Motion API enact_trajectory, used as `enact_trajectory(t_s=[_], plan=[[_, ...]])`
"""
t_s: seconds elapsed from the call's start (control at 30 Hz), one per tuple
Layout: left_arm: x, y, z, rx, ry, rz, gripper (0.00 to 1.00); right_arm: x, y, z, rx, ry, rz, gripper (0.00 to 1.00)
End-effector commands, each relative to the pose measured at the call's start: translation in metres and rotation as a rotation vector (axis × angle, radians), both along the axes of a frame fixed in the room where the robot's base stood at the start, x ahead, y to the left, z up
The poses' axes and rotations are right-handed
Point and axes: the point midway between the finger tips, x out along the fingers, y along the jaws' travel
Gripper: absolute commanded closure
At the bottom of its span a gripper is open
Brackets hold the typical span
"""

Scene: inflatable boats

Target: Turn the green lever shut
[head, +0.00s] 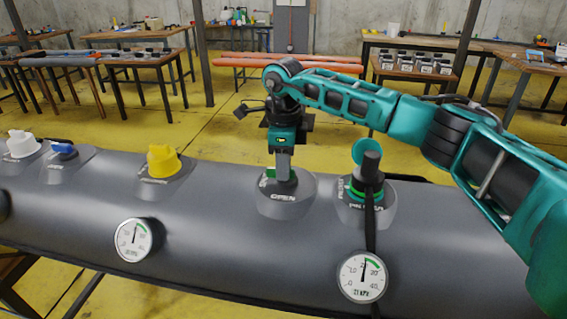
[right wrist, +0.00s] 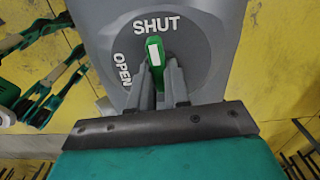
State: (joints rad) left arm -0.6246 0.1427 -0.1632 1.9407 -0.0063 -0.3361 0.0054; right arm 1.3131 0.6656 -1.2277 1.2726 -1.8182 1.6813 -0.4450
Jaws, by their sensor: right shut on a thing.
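The green lever (head: 268,174) sits on a round grey valve plate (head: 287,200) on top of the dark grey boat tube. In the right wrist view the lever (right wrist: 155,50) has a pale strip on top, and its visible end lies just under the word SHUT; the word OPEN is to its left. My right gripper (head: 283,178) comes down from above, and its fingers (right wrist: 160,70) are shut on the lever, one on each side. The fingers hide the lever's lower part. My left gripper is not in view.
Right of the lever stands a black fitting with a green ring and open green cap (head: 360,152), with a black hose to a gauge (head: 362,277). Left are another gauge (head: 139,239), a yellow cap (head: 162,161), a blue valve (head: 62,151) and a white cap (head: 22,144). Tables stand behind.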

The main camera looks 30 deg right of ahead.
Motion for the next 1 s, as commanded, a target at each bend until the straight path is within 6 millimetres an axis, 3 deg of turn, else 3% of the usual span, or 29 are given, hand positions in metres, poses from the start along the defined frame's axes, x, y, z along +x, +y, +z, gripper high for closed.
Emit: enact_trajectory(t_s=[0.77, 0.8, 1.0], plan=[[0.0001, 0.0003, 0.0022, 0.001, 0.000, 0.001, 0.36, 0.0012, -0.0013, 0.0009, -0.001, -0.002, -0.099, 1.00], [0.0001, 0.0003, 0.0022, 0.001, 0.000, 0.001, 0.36, 0.0012, -0.0013, 0.0009, -0.001, -0.002, -0.099, 0.79], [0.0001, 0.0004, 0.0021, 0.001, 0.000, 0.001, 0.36, 0.0009, -0.0010, 0.0006, -0.001, -0.001, -0.097, 0.60]])
